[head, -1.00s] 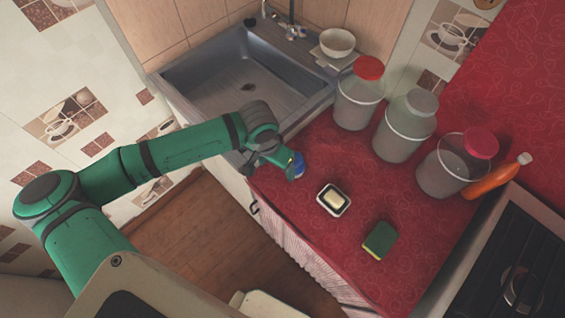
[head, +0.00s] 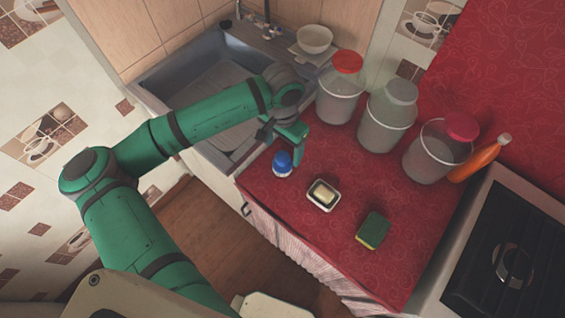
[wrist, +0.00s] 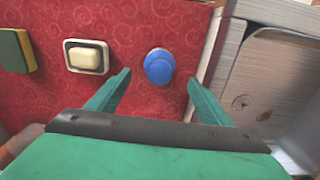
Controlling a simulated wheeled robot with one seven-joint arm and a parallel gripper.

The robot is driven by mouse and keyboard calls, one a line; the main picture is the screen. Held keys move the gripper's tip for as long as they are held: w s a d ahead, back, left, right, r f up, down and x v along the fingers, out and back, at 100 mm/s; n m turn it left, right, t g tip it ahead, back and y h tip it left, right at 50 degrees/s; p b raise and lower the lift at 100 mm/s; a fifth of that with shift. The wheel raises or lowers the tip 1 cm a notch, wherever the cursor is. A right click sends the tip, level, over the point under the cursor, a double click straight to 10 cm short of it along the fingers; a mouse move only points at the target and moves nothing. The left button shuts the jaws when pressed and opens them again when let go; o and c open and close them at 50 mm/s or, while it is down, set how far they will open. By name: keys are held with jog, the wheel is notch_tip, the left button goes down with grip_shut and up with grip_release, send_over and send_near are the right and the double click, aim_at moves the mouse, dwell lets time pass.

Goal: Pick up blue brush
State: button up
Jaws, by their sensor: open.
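The blue brush (head: 282,162) stands on the red counter near its front edge, its round blue top up and a pale lower part beneath. In the wrist view the blue brush (wrist: 159,66) lies ahead of my open fingers, near the middle of the gap. My gripper (head: 287,146) is open and empty above the counter, just behind the brush in the head view. In the wrist view my gripper (wrist: 160,88) shows both green fingers spread, with no contact on the brush that I can see.
A soap dish (head: 323,195) with soap sits right of the brush, and a sponge (head: 373,230) lies farther right. Several jars, such as the red-lidded jar (head: 342,90), stand behind. The sink (head: 200,85) is at the left, the stove (head: 505,250) at the right.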

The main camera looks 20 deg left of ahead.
aim_at(282, 163)
notch_tip(282, 163, down, 9)
jog(key=shift+s+r, duration=0.1)
jog(key=shift+s, duration=0.05)
dwell(0.4)
jog(key=shift+c, duration=0.5)
jog(key=c, duration=1)
jog(key=shift+c, duration=0.2)
jog(key=shift+r, duration=0.1)
